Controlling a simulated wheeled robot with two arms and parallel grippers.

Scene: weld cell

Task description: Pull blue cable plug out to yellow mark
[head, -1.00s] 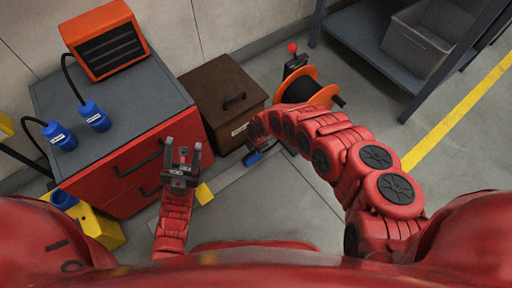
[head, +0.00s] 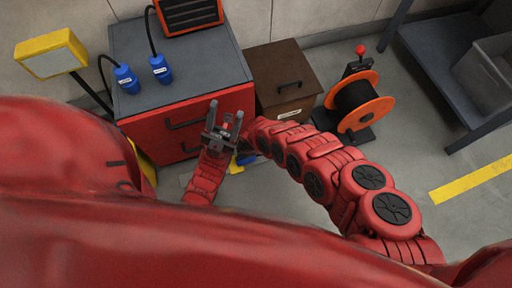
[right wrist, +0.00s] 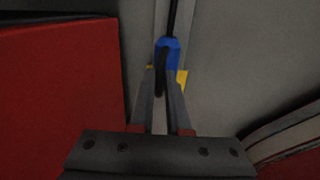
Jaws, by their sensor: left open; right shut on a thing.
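The blue cable plug (right wrist: 168,48) is between the fingertips of my right gripper (right wrist: 165,75) in the right wrist view, with a black cable running up from it. In the head view the plug (head: 246,159) shows only partly, low beside the red cabinet, at the end of my right arm. The yellow mark (head: 236,167) is a small patch on the floor next to it. A bit of yellow (right wrist: 182,78) also shows just behind the right finger. My left gripper (head: 226,120) is open and empty in front of the cabinet. The right fingertips are hidden in the head view.
An orange cable reel (head: 367,113) stands on the floor at right, beside a brown box (head: 285,75). The red cabinet (head: 180,127) carries two other blue plugs (head: 126,80). A grey shelf (head: 440,75) is at far right. Floor right of my arm is clear.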

